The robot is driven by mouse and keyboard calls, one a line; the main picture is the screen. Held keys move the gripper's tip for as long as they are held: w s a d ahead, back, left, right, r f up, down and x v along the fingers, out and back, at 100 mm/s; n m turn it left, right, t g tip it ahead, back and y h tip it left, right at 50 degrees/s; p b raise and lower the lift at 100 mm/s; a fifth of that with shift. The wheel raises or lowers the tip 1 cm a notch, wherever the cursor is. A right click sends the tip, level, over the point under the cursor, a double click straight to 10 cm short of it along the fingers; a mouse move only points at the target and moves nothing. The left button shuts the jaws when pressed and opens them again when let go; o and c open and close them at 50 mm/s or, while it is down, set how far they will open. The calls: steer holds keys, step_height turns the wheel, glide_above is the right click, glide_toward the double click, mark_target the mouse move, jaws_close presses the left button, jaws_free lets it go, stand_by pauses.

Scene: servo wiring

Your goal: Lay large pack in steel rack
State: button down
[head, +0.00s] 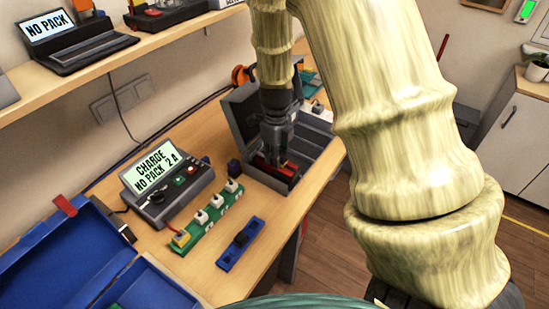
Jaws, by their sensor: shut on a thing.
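A grey steel box with an open lid and compartments (318,139), which looks like the steel rack, stands on the bench in the head view. My gripper (272,160) points down into its near left part. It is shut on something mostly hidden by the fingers. A red and dark piece (288,169) shows at the fingertips, low between the box walls; it looks like the pack. I cannot tell whether it touches the box floor.
A charger (168,186) reads "CHARGE NO PACK 2 A". A green strip with white connectors (208,222) and a blue holder with a black part (240,244) lie nearby. An open blue case (60,262) is at left. A shelf (110,62) overhangs the bench's back.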

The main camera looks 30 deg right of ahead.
steer(key=shift+w+f+p, duration=0.2)
steer(key=shift+f+p, duration=0.25)
steer(key=shift+f, duration=0.6)
steer(key=shift+f, duration=0.1)
steer(key=c, duration=1.2)
jaws_free()
steer(key=shift+c, duration=0.2)
steer(key=shift+a, duration=0.1)
steer(key=shift+r+b, duration=0.9)
steer(key=shift+r, duration=2.95)
